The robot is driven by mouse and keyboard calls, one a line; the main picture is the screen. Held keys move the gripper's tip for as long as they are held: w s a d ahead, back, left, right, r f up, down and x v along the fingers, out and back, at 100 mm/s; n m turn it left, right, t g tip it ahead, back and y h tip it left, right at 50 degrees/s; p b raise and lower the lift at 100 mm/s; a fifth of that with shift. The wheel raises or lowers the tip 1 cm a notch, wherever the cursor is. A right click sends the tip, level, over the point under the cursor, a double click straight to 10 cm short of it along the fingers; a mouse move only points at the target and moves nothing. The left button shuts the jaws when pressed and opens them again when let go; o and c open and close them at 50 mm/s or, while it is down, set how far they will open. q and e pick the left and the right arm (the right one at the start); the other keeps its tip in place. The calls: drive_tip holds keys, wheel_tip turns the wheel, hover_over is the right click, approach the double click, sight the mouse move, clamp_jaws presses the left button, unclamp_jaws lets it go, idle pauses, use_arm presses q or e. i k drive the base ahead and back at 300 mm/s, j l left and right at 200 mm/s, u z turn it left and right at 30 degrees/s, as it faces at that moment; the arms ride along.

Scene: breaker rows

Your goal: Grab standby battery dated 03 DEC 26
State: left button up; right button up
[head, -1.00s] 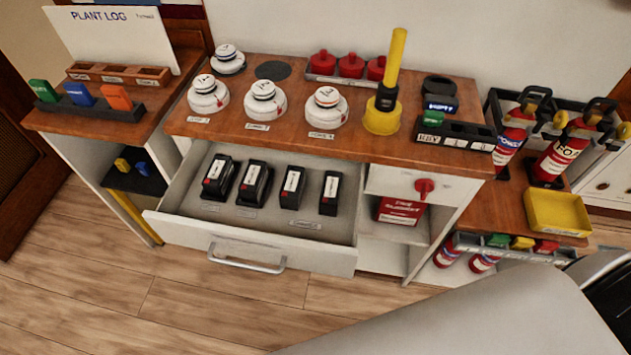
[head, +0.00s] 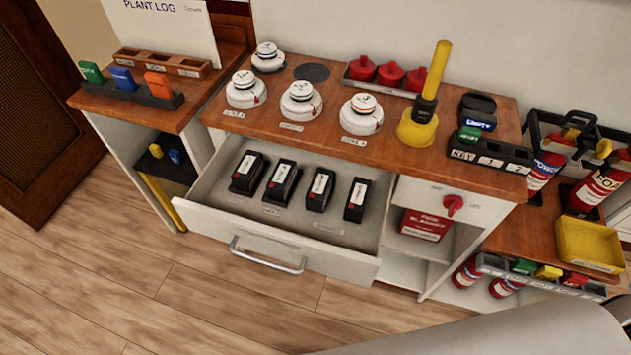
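Several black batteries with white labels stand in a row in the open drawer (head: 215,215). From left to right they are the first battery (head: 248,174), the second battery (head: 282,183), the third battery (head: 319,190) and the fourth battery (head: 356,200). The left two look bulkier than the right two. The dates on the labels are too small to read, so I cannot tell which is 03 DEC 26. Neither of my grippers is in view. A grey part of my own arm shows at the bottom right.
White detectors (head: 301,100), a yellow tool (head: 418,125) and a key rack (head: 490,150) stand on the countertop above the drawer. Fire extinguishers (head: 600,180) and a yellow tray (head: 590,245) are at right. The drawer handle (head: 268,258) sticks out in front. The floor (head: 110,270) in front is clear.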

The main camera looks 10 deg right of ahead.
sight(279, 185)
drive_tip(key=j+z, duration=0.15)
drive_tip(key=j, duration=0.3)
drive_tip(key=k+j+z, duration=0.15)
drive_tip(key=j, duration=0.3)
drive_tip(key=j+z, duration=0.15)
drive_tip(key=j, duration=0.3)
